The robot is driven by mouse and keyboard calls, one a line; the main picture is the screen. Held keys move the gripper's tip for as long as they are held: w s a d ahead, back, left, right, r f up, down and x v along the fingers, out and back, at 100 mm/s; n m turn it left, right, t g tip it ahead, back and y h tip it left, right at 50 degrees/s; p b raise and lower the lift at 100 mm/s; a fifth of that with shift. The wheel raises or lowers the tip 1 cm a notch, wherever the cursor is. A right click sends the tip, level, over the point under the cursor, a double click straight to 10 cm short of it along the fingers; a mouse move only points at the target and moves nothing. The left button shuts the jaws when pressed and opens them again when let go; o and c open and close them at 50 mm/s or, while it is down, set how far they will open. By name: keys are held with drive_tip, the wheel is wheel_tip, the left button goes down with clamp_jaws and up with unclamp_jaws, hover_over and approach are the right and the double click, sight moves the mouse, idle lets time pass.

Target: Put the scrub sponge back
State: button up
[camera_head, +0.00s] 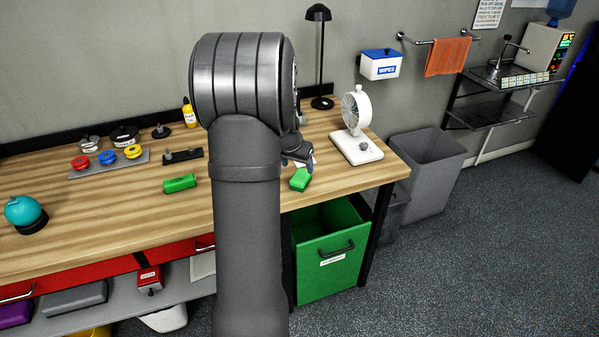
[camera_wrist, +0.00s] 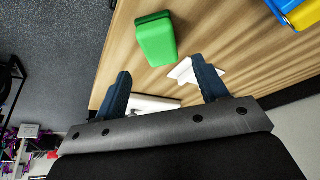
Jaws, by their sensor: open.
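A green block (camera_head: 300,179), which looks like the scrub sponge, lies on the wooden bench near its front edge. It also shows at the top of the wrist view (camera_wrist: 157,40). A second green piece (camera_head: 180,183) with dark marks on its side lies farther left on the bench. My gripper (camera_head: 297,162) is beside the nearer block, partly hidden by my arm. In the wrist view my gripper (camera_wrist: 163,84) is open, its two dark blue fingers apart with the block beyond their tips. No grip on the block shows.
A white fan (camera_head: 357,150) stands to the right of the gripper. A small white piece (camera_wrist: 187,72) lies by one finger. A dark holder with pegs (camera_head: 182,156) and a tray of coloured discs (camera_head: 108,162) are farther left.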

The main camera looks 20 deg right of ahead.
sight(301, 174)
drive_tip(key=shift+v, duration=2.25)
drive_tip(key=x, duration=1.1)
drive_tip(key=shift+d+f, duration=0.1)
drive_tip(key=shift+f, duration=0.3)
drive_tip(key=shift+w+d+r, duration=0.1)
drive_tip(key=shift+w+r, duration=0.1)
drive_tip(key=shift+s+r, duration=0.1)
drive_tip(key=shift+r, duration=1.6)
drive_tip(key=shift+f, duration=0.1)
